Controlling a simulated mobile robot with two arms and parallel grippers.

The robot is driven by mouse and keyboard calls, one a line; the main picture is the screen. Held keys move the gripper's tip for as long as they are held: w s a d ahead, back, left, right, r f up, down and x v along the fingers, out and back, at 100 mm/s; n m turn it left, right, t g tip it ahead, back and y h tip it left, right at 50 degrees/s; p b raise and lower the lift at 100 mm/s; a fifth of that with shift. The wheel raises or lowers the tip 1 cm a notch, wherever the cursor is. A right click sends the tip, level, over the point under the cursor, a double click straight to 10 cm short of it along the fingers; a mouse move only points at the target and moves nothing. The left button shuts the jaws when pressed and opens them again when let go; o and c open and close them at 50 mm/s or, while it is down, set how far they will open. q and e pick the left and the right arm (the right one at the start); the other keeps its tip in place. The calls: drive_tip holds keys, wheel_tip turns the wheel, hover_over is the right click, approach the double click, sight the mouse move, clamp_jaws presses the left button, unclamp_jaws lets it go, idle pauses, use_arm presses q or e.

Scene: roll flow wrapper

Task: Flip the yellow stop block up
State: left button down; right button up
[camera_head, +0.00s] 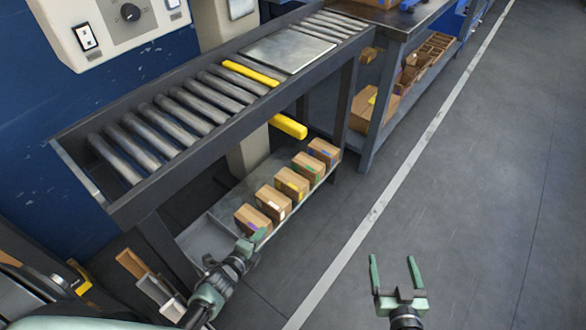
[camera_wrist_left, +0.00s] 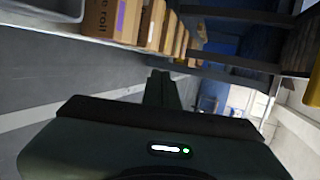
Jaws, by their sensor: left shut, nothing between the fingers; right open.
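A yellow bar (camera_head: 250,73) lies across the conveyor rollers, beside the flat metal plate. A yellow block (camera_head: 288,126) sticks out below the conveyor's near side rail. I cannot tell how the two yellow parts are joined. A yellow piece (camera_wrist_left: 314,85) also shows at the right edge of the left wrist view. My left gripper (camera_head: 257,238) is shut and empty, low in front of the lower shelf, well below and left of the yellow block. Its shut fingers (camera_wrist_left: 160,88) show in the left wrist view. My right gripper (camera_head: 394,258) is open and empty over the floor.
The roller conveyor (camera_head: 175,175) runs from lower left to upper right. Several cardboard boxes (camera_head: 272,202) stand in a row on its lower shelf. A workbench (camera_head: 390,65) stands beyond it. A control panel (camera_head: 115,28) is at upper left. The floor (camera_head: 480,190) on the right is clear.

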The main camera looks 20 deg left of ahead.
wheel_tip(320, 180, up, 20)
drive_tip(key=s+t+y+b, duration=0.1)
drive_tip(key=t+y+b, duration=0.1)
drive_tip(key=t+b, duration=0.65)
use_arm(q)
drive_tip(key=w+r+m+t+h+b, duration=0.1)
drive_tip(key=w+r+m+t+h, duration=0.1)
drive_tip(key=r+m, duration=0.3)
drive_tip(key=w+d+r+m+t+h+b, duration=0.1)
drive_tip(key=w+r+m+t+h, duration=0.1)
drive_tip(key=w+r+m, duration=0.2)
drive_tip(key=w+r+m+t+h+b, duration=0.1)
drive_tip(key=w+r+m+t+h, duration=0.1)
drive_tip(key=r+m, duration=0.6)
drive_tip(key=w+m, duration=0.1)
drive_tip(key=m, duration=0.2)
drive_tip(key=shift+d, duration=0.2)
use_arm(e)
drive_tip(key=s+r+t+y, duration=0.1)
drive_tip(key=s+r+t, duration=0.1)
drive_tip(key=s+r, duration=0.4)
wheel_tip(320, 180, up, 5)
drive_tip(key=shift+s+d+t+y, duration=0.3)
drive_tip(key=shift+s+d+t, duration=0.05)
drive_tip(key=shift+s, duration=0.05)
use_arm(q)
drive_tip(key=shift+w, duration=0.1)
